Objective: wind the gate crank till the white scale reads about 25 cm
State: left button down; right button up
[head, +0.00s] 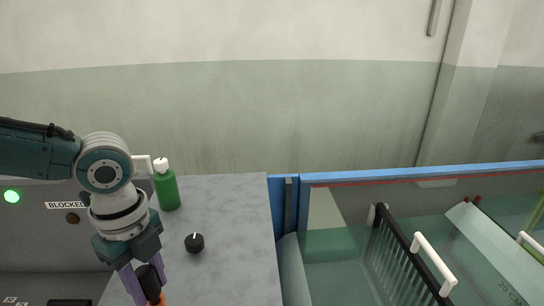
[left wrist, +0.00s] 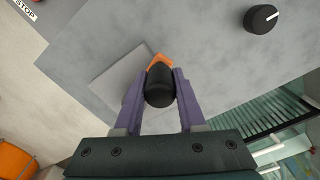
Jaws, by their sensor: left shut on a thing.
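My left gripper (head: 146,280) is shut on the black grip (head: 151,284) of the crank, above the grey bench top. In the left wrist view the fingers of my left gripper (left wrist: 159,92) close on both sides of the black grip (left wrist: 159,86). A bit of the crank's orange arm (left wrist: 160,60) shows beyond it; the rest of the crank is hidden or out of frame. I cannot make out the white scale or its reading. A dark upright strip (head: 288,205), possibly part of the gate, stands at the flume's near left end. My right gripper is not in view.
A green bottle (head: 166,188) and a black dial (head: 194,243) stand on the grey bench (head: 235,215). A panel with a green light (head: 11,197) and a "BLOCKED" label (head: 65,205) is at left. The blue-rimmed glass flume (head: 400,177) holds a black rack (head: 398,250) and a "20 CM" marking (head: 510,292).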

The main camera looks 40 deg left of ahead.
pick_arm(q)
jog(key=shift+w+d, duration=0.1)
jog(key=shift+w, duration=0.1)
dwell(0.3)
jog(key=c, duration=0.5)
grip_release()
notch_tip(320, 180, up, 10)
jog(key=shift+b, duration=0.5)
